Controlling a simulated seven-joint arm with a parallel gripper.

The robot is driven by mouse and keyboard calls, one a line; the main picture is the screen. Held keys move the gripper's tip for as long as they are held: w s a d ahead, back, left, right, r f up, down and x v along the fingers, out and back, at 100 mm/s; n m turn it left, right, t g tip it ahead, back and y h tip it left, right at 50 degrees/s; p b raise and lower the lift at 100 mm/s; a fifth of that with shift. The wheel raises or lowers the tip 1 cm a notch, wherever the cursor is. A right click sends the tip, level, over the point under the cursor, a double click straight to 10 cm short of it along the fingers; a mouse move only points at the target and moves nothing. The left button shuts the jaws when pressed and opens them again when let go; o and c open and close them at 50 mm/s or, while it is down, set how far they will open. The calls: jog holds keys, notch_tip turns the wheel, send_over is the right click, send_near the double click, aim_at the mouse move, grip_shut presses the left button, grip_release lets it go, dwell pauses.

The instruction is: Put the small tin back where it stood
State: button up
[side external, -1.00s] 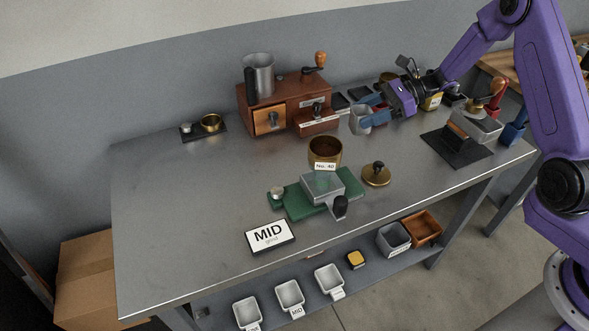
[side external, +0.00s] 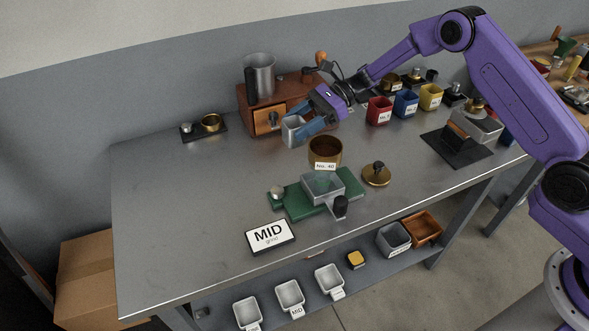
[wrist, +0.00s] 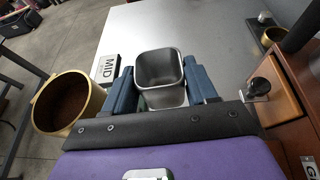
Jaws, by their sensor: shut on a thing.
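A small square grey metal tin (side external: 292,131) is held in my gripper (side external: 303,128), in front of the wooden drawer box. In the wrist view, the tin (wrist: 160,72) stands between the two blue fingers (wrist: 160,90), open side up and looking empty inside. The gripper is shut on it. It appears held above the tabletop, but how high I cannot tell. Part of its right side is hidden by a finger in the side view.
The wooden drawer box (side external: 268,119) is close behind the tin. A brass cup (side external: 324,150) labelled No. 40 stands to the right and in front. A green scale (side external: 290,202) and MID card (side external: 270,235) are nearer. Red (side external: 379,111), blue and yellow tins stand right.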

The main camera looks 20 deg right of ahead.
jog(key=shift+f, duration=4.85)
jog(key=shift+f, duration=0.15)
jog(key=o, duration=1.2)
jog(key=shift+c, duration=0.2)
jog(key=v, duration=1.7)
jog(key=shift+w+d, duration=0.2)
jog(key=shift+d, duration=0.05)
